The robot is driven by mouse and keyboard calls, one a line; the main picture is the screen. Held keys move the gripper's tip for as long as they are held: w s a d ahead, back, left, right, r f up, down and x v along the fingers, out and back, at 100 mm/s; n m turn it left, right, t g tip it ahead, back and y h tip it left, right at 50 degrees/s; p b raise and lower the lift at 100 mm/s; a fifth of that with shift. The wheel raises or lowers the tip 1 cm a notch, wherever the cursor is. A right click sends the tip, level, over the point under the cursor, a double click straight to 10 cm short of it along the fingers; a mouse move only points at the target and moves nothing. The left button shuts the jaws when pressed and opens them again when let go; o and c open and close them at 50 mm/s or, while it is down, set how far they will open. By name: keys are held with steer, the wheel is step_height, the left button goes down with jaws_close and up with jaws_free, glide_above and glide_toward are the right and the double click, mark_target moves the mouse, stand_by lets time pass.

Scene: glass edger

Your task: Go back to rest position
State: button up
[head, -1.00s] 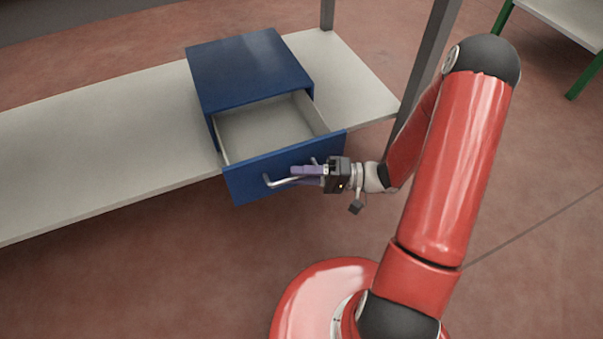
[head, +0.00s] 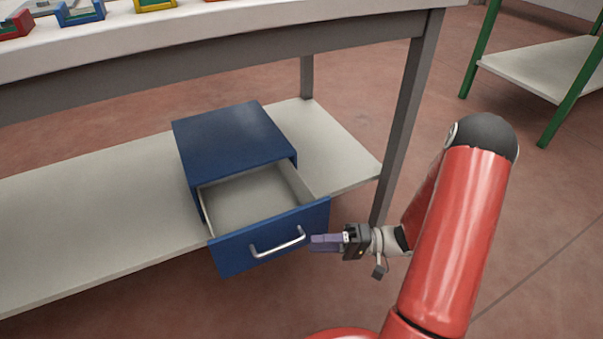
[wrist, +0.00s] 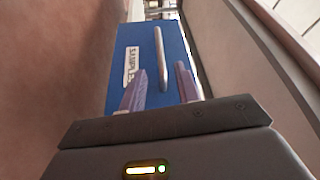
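A blue drawer unit (head: 232,138) stands on the white lower shelf of a workbench. Its drawer (head: 235,252) is pulled out, and the inside that shows looks empty. A silver bar handle (head: 278,243) is on the drawer front. My gripper (head: 314,243) is just right of the handle, near the drawer front's right end. In the wrist view, its two purple fingers (wrist: 160,90) are apart with nothing between them. The handle (wrist: 161,59) is ahead of the fingers there, on the blue front with a "SAMPLES" label (wrist: 131,67).
The lower shelf (head: 95,215) is bare left of the drawer unit. A grey table leg (head: 404,120) rises close behind my arm. Small coloured bins (head: 80,12) stand on the worktop above. A green-legged table (head: 545,70) is at the upper right. Open floor lies in front.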

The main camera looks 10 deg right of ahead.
steer(key=s+r+t+h+p, duration=0.1)
steer(key=s+r+h+p, duration=0.2)
steer(key=r+h, duration=0.3)
steer(key=s+d+r+t+h+p, duration=0.1)
steer(key=s+r+h+p, duration=0.2)
steer(key=r, duration=1.1)
steer(key=s+d+r+t+h+p, duration=0.1)
steer(key=s+r+h+p, duration=0.2)
steer(key=r+h, duration=0.6)
steer(key=s+r, duration=0.1)
steer(key=s, duration=0.1)
steer(key=shift+s+m+t+h+p, duration=0.3)
steer(key=shift+s+m+p, duration=0.05)
steer(key=shift+m, duration=0.05)
